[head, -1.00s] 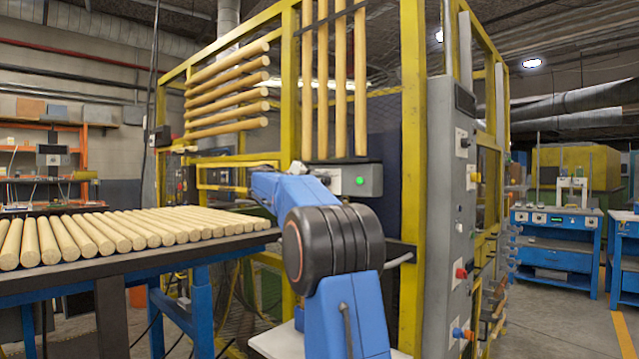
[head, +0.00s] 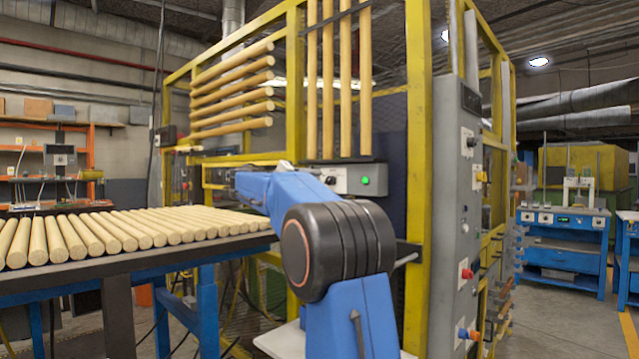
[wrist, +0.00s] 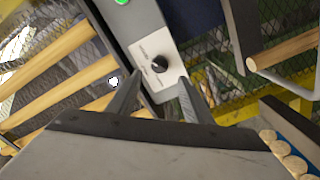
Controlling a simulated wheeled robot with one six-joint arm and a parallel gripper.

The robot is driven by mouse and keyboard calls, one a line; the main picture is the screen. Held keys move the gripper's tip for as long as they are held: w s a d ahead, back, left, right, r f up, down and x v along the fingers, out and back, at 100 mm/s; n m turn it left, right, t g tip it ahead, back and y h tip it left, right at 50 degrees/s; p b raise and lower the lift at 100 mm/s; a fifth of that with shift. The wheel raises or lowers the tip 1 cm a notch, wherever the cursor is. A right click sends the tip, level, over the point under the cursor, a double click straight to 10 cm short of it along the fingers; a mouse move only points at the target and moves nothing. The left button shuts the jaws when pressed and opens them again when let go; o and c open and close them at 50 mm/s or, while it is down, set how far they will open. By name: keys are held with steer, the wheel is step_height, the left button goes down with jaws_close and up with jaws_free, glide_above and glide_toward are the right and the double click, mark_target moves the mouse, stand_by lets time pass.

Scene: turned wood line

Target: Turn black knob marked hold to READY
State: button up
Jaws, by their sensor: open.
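The black knob (wrist: 158,64) sits on a white plate (wrist: 147,45) with small printed labels in the wrist view. The lettering is too small to read, so I cannot tell which mark it points to. The plate is on a grey control box (head: 348,180), where the knob also shows small and dark in the head view (head: 331,180). My gripper (wrist: 160,77) is open. Its two fingers lie either side of the knob in the picture, with nothing between them; whether they reach its depth I cannot tell. In the head view my blue arm hides most of the gripper.
A lit green lamp (head: 365,181) is beside the knob on the box. Wooden dowels (head: 130,230) lie on the table at left, and others stand upright (head: 345,90) above the box. Yellow frame posts (head: 416,200) and a grey switch panel (head: 455,210) stand at right.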

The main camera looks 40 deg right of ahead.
steer(key=a, duration=1)
steer(key=shift+s, duration=0.4)
steer(key=s+a+f+n+t+y, duration=0.1)
steer(key=s+a+f+n+y, duration=0.1)
steer(key=s+a+f+y, duration=0.4)
steer(key=s+a+f+n+t+y, duration=0.1)
steer(key=s+a+f+y, duration=0.5)
steer(key=s+a+f, duration=0.8)
steer(key=s+a+f+n+t+y, duration=0.1)
steer(key=s+a+f+n+y, duration=0.2)
steer(key=s+f, duration=1.7)
steer(key=a+f+y, duration=0.3)
steer(key=a+f, duration=0.3)
steer(key=a, duration=0.1)
steer(key=shift+a+t, duration=0.3)
steer(key=shift+a, duration=0.1)
steer(key=shift+s, duration=0.1)
